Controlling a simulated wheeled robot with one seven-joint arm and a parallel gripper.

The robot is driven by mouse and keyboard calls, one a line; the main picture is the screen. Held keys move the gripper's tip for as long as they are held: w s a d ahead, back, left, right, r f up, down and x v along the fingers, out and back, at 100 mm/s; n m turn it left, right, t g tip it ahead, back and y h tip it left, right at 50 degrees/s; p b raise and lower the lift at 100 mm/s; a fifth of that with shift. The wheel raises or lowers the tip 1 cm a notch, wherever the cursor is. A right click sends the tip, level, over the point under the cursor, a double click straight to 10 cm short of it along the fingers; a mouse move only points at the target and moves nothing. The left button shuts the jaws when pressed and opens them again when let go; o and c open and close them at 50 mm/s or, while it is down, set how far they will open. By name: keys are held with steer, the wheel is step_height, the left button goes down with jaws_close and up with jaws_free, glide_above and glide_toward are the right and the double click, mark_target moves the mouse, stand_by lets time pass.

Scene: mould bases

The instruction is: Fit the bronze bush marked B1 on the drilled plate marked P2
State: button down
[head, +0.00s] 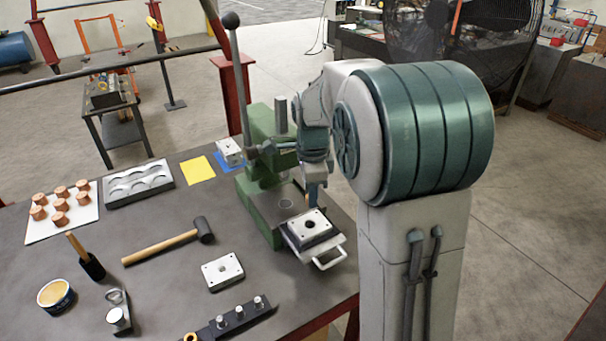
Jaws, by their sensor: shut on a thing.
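My gripper (313,200) points down just above a drilled plate (325,236) at the press. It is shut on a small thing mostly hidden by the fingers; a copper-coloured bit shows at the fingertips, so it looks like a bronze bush. This plate lies on a sliding tray with a handle (331,261) and has a dark central hole. A second drilled plate (236,272) lies on the bench in front. A third pale block (229,147) sits on a blue mat (236,166). Several bronze bushes (60,204) stand on a white sheet at left. No marks are readable.
A green lever press (260,125) stands behind the tray. On the bench are a mallet (170,246), a brush (85,256), a tin (56,295), a grey tray with round recesses (138,183), a yellow sheet (197,170) and a dark bar with pins (237,320).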

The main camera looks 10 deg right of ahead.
step_height(320, 180, down, 6)
steer(key=b, duration=0.5)
steer(key=shift+a+f+b, duration=0.1)
steer(key=shift+f+b, duration=0.2)
steer(key=shift+f, duration=0.55)
stand_by(2.1)
steer(key=c, duration=1.1)
jaws_free()
steer(key=shift+c, duration=0.2)
